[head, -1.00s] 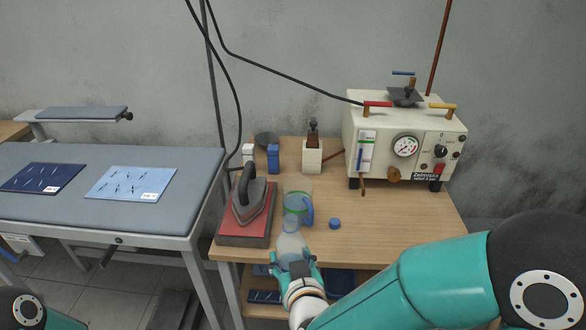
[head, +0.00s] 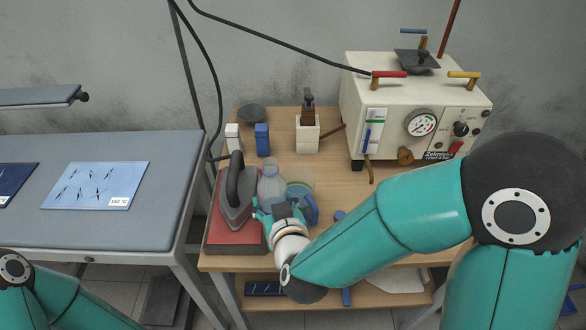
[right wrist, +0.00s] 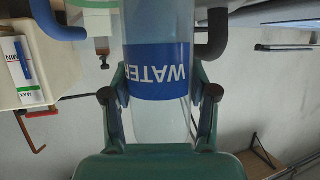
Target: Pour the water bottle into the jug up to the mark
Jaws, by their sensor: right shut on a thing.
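My right gripper (head: 275,213) is shut on the clear water bottle (head: 270,186), which stands about upright, neck up. In the right wrist view, the bottle (right wrist: 155,120) has a blue WATER label, upside down in that picture, between the two fingers (right wrist: 160,97). The clear jug (head: 300,187) with its blue handle (head: 312,210) is just right of and behind the bottle, partly hidden by it and my gripper. Its mark and water level cannot be made out. My left gripper is out of view; only part of that arm shows at the lower left.
The iron (head: 236,196) on its red pad stands close left of the bottle. A blue cap (head: 340,215) lies right of the jug, partly behind my arm. The steam station (head: 395,130) stands at the back right. Small containers (head: 262,139) line the back.

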